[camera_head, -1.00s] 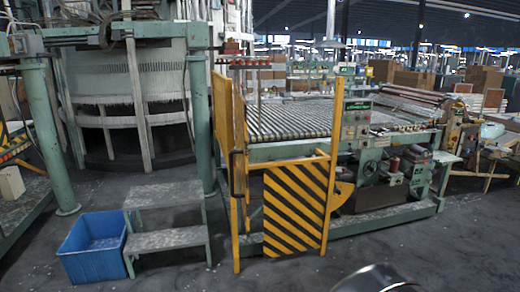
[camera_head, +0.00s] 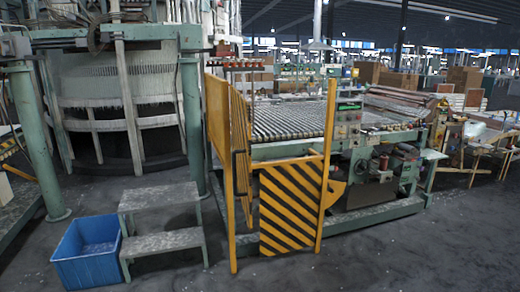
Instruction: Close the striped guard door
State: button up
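A black-and-yellow striped panel (camera_head: 290,208) in a yellow frame stands at the front left end of the machine, below a yellow crossbar. Left of it, a tall yellow guard section (camera_head: 217,125) stands at a steep angle to the camera, so its face is seen nearly edge-on. A dark upright piece, perhaps a handle, shows on its near edge. I cannot tell for sure which section is the hinged door. The space above the striped panel is open to the machine bed (camera_head: 290,119). My gripper is not in view.
A grey two-step stand (camera_head: 163,243) and a blue bin (camera_head: 86,252) stand left of the guard. A green post (camera_head: 193,125) rises just behind it. The green machine base (camera_head: 380,217) extends right. The dark floor in front of the guard and to the right is clear.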

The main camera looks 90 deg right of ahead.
aim_at(244, 104)
jog(key=z, duration=2.85)
jog(key=i, duration=1)
jog(key=u, duration=0.4)
